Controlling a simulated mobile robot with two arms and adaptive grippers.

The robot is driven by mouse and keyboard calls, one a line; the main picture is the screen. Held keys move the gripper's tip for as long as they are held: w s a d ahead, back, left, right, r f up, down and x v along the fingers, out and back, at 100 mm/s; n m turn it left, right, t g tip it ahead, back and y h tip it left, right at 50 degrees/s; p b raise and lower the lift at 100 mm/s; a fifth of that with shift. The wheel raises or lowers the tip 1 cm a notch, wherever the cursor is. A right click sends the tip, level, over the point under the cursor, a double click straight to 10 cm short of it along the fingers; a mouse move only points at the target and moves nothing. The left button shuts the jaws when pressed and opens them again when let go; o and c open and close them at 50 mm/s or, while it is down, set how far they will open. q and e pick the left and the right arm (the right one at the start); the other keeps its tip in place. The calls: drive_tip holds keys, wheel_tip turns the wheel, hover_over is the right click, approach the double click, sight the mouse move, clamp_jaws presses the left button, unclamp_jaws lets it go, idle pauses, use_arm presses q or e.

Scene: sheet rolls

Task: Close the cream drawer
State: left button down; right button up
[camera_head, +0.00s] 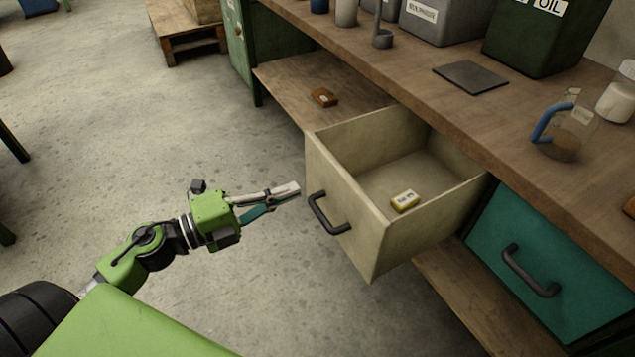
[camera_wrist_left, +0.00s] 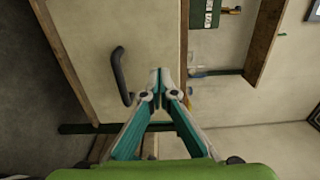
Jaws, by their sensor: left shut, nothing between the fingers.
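The cream drawer (camera_head: 345,210) is pulled out from under the wooden bench, its inside showing. Its front carries a dark curved handle (camera_head: 328,214). In the left wrist view the drawer front (camera_wrist_left: 95,45) and the handle (camera_wrist_left: 121,76) fill the left part. A small yellow and white box (camera_head: 404,201) lies inside the drawer. My left gripper (camera_head: 297,189) is shut and empty. In the head view it appears just left of the drawer front, and in the left wrist view its fingertips (camera_wrist_left: 160,75) are right of the handle. I cannot tell if it touches the front. My right gripper is out of view.
The wooden bench (camera_head: 425,95) holds bins, a dark plate (camera_head: 470,77) and a jug with a blue handle (camera_head: 566,137). A closed teal drawer (camera_head: 550,275) is to the right. A small brown block (camera_head: 323,97) lies on the lower shelf. Open concrete floor (camera_head: 110,130) spreads left.

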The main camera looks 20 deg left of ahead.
sight(330, 176)
use_arm(q)
drive_tip(key=x, duration=0.5)
drive_tip(key=shift+w+d, duration=0.45)
drive_tip(key=shift+w, duration=0.15)
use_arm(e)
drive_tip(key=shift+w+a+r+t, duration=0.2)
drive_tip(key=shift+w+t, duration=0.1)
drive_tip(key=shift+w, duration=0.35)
